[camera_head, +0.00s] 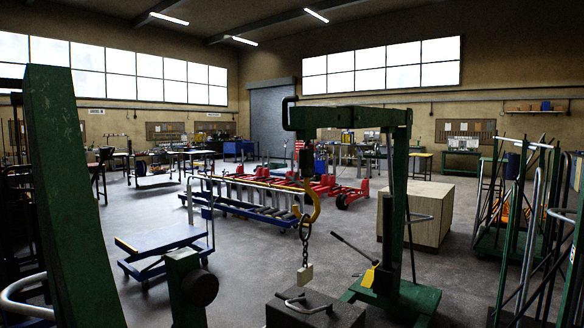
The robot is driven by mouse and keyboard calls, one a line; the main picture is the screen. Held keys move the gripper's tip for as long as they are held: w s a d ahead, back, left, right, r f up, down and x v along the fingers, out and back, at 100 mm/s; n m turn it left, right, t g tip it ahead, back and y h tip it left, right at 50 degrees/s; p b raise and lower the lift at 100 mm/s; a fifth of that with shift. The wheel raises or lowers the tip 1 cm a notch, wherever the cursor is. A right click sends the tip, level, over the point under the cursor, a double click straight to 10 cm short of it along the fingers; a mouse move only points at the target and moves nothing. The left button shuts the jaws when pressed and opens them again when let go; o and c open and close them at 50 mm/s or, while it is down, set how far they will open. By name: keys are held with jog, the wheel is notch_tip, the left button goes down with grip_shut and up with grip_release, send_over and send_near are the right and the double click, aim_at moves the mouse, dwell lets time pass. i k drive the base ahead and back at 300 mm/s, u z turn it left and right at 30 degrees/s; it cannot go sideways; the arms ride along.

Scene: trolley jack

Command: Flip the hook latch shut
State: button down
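A yellow hook (307,207) hangs from the arm of a green hoist (350,116), a little right of the picture's middle. Its curve opens to the left and upward. A dark chain (305,245) hangs at the hook, with a pale tag or block (305,276) at its lower end. The hook's latch is too small and dark to make out, so I cannot tell whether it is open or shut. My gripper is not in view.
A dark block with a metal handle (318,312) stands below the hook. The hoist's green post (393,225) stands right of it. A green upright (70,200) blocks the left foreground. A blue lift table (160,240) and wooden crate (416,212) stand beyond, with floor between.

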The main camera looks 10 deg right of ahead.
aim_at(294, 180)
jog(key=i, duration=1.15)
jog(key=u, duration=1.35)
